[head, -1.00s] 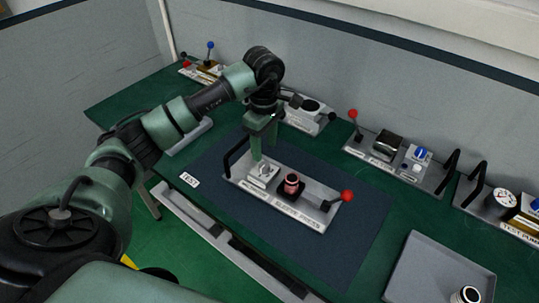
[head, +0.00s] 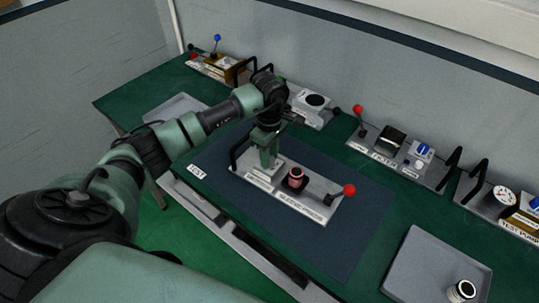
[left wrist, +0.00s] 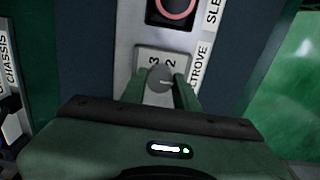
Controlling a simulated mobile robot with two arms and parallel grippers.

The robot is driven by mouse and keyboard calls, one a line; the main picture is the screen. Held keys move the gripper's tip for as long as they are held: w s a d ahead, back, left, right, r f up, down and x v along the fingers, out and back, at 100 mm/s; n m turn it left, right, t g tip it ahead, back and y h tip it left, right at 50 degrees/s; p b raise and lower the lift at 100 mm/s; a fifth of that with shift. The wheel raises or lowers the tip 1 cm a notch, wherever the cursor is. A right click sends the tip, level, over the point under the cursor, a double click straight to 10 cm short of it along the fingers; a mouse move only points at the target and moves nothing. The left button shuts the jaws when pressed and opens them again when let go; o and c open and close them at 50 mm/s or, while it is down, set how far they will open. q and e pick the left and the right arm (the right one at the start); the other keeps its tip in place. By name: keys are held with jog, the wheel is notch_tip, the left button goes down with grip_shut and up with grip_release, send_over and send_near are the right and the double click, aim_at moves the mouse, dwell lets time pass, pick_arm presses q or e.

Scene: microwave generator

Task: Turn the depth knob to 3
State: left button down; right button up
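The depth knob (left wrist: 159,78) is a small grey round knob in the left wrist view. It sits on a light plate (left wrist: 150,56) that shows the numerals 3 and 2. My left gripper (left wrist: 160,86) has one finger on each side of the knob, and I cannot tell whether they press on it. In the head view the left gripper (head: 266,163) points down over the left part of the sleeve press panel (head: 310,211) and hides most of the knob. My right gripper is not in view.
A reddish ring part (head: 295,178) and a red-ball lever (head: 348,190) are right of the gripper on the same panel. A black handle (head: 237,151) stands close on its left. A grey tray (head: 415,262) holding a small cylinder (head: 462,291) lies at front right.

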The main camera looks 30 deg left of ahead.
pick_arm(q)
jog(key=shift+f+n+b, duration=0.1)
jog(key=shift+n+b, duration=0.85)
jog(key=shift+n, duration=0.25)
jog(key=n+b, duration=0.1)
jog(key=n, duration=0.1)
jog(key=shift+n+b, duration=0.3)
jog(key=n+b, duration=0.2)
jog(key=n, duration=0.4)
jog(key=shift+b, duration=0.35)
jog(key=n+b, duration=0.1)
jog(key=n, duration=0.5)
jog(key=shift+n+b, duration=0.35)
jog(key=shift+n, duration=0.05)
jog(key=n, duration=0.6)
jog(key=shift+b, duration=0.4)
jog(key=c, duration=1.1)
grip_release()
